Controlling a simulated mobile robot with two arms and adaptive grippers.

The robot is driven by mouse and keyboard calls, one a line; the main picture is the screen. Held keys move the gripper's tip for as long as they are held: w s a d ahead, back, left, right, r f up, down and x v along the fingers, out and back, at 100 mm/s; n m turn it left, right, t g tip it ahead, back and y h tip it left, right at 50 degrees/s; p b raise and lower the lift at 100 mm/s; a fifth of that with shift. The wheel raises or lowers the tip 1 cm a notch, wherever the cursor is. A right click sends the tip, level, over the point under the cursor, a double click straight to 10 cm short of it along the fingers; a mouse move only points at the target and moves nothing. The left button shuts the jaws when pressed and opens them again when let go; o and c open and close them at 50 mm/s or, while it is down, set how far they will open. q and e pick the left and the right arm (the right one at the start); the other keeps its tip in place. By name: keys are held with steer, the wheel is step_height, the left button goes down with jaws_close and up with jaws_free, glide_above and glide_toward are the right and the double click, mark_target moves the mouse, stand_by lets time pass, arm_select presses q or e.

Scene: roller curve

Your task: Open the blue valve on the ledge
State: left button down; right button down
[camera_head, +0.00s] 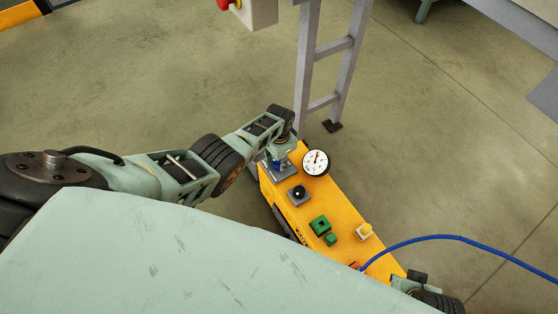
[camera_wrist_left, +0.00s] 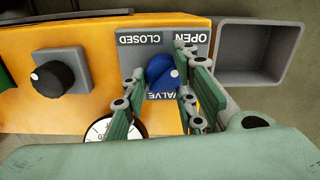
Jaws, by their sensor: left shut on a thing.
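The blue valve (camera_wrist_left: 162,72) sits on a grey plate marked OPEN, CLOSED and VALVE, seen upside down in the left wrist view. The plate is at the end of the yellow ledge (camera_head: 334,205). My left gripper (camera_wrist_left: 158,82) reaches down over the plate and is shut on the valve knob, one finger on each side. The fingers hide part of the knob and plate, and I cannot tell the knob's exact angle. In the head view the left gripper (camera_head: 281,160) is at the ledge's far end. A green and black part of my right arm (camera_head: 405,285) shows at the lower right; its fingers are unclear.
A dial gauge (camera_head: 316,162) stands close beside the valve. A black knob (camera_head: 298,193), green blocks (camera_head: 320,225) and a yellow button (camera_head: 364,231) are along the ledge. A grey open bin (camera_wrist_left: 250,50) adjoins the plate. A blue cable (camera_head: 450,237) runs right. A grey frame (camera_head: 320,70) stands behind.

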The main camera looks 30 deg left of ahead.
arm_select(q)
steer(key=c, duration=1.6)
jaws_free()
steer(key=shift+w+d+r, duration=0.1)
steer(key=shift+d, duration=0.4)
steer(key=shift+c, duration=0.2)
steer(key=shift+o, duration=0.4)
steer(key=shift+a, duration=0.1)
steer(key=shift+w+r, duration=0.1)
steer(key=shift+r, duration=0.05)
steer(key=shift+a+r, duration=0.1)
steer(key=shift+r, duration=0.4)
step_height(320, 180, up, 11)
steer(key=shift+s+f, duration=0.2)
steer(key=shift+s, duration=0.05)
